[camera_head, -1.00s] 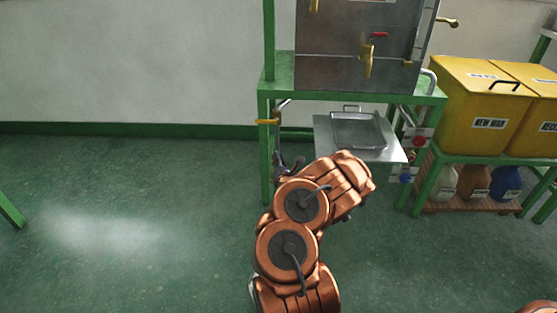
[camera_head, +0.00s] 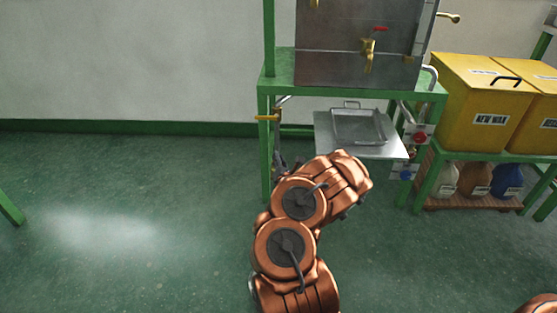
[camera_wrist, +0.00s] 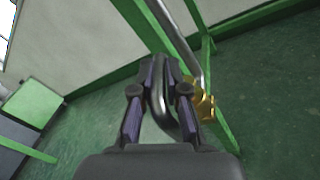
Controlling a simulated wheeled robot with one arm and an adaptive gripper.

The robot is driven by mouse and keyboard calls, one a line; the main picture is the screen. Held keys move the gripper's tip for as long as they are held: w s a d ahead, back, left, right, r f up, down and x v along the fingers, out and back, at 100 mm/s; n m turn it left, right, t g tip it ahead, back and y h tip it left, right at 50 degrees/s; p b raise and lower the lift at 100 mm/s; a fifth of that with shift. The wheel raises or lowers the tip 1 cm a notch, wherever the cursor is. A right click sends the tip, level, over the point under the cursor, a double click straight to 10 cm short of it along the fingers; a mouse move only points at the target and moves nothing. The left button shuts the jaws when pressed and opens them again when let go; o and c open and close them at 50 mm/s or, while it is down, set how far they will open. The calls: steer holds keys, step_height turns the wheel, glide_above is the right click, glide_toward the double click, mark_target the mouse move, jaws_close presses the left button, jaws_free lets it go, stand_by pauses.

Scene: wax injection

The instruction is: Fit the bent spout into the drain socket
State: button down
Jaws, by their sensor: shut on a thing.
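My gripper (camera_wrist: 162,68) is shut on the bent spout (camera_wrist: 159,98), a grey curved tube seen between its two fingers in the wrist view. The brass drain fitting (camera_wrist: 204,102) is just right of the fingers, at the lower end of a grey drain pipe (camera_wrist: 194,42). The spout and the fitting look close, but I cannot tell whether they touch. The socket opening is not clearly visible. In the head view, the drain pipe (camera_head: 283,103) and its brass handle (camera_head: 267,118) are at the stand's left leg; my arm largely hides the gripper and spout below.
The green stand (camera_head: 267,160) carries a steel tank (camera_head: 340,55) with a red-handled brass tap (camera_head: 369,52). A metal tray (camera_head: 358,127) sits on a shelf under it. Yellow bins (camera_head: 480,100) stand right.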

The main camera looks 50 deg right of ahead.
steer(key=shift+f+b, duration=0.7)
steer(key=shift+f, duration=0.5)
steer(key=c, duration=1.1)
jaws_free()
steer(key=shift+s, duration=0.1)
steer(key=v, duration=1.2)
stand_by(0.4)
